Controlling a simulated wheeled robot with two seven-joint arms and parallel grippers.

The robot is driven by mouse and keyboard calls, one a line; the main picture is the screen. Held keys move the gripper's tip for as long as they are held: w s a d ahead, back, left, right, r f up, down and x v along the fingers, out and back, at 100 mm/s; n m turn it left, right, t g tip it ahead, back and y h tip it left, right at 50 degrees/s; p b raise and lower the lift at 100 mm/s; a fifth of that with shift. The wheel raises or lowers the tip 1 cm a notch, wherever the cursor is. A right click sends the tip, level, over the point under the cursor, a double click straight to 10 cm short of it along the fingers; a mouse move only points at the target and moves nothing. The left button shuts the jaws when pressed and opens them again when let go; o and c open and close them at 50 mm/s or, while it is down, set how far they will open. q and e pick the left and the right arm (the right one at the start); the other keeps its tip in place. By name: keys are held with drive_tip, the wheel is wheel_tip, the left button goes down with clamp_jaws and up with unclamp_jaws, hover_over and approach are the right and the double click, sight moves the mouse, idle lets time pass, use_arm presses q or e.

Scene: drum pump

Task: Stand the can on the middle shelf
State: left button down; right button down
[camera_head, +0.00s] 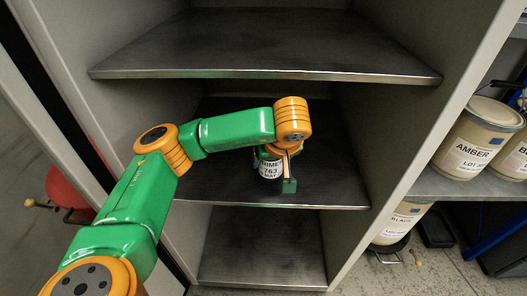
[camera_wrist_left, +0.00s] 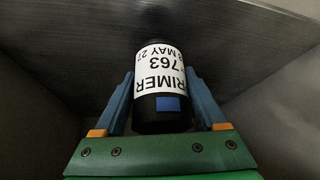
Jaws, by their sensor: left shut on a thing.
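A dark can (camera_head: 270,170) with a white label reading PRIMER 763 is inside the cabinet in the head view, over the middle shelf (camera_head: 220,190). My left gripper (camera_head: 279,176) is shut on the can. In the left wrist view the can (camera_wrist_left: 160,90) sits between the two blue fingers of the left gripper (camera_wrist_left: 161,100), its label upside down in that picture. The can looks upright. Whether its base touches the shelf cannot be told, since the gripper hides part of it. My right gripper is not in view.
The cabinet has a top shelf (camera_head: 260,50) above my arm and a lower shelf (camera_head: 262,250) below. Side walls stand close on both sides. Cans labelled AMBER (camera_head: 475,140) and BLACK (camera_head: 400,220) stand outside to the right. The middle shelf is otherwise clear where visible.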

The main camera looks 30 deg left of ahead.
use_arm(q)
drive_tip(key=w+a, duration=0.4)
drive_tip(key=a, duration=0.1)
drive_tip(key=shift+w+r, duration=0.15)
drive_tip(key=shift+w, duration=0.15)
drive_tip(key=shift+w+a+f, duration=0.15)
drive_tip(key=shift+a+f, duration=0.05)
wheel_tip(320, 180, down, 3)
drive_tip(key=shift+f, duration=0.15)
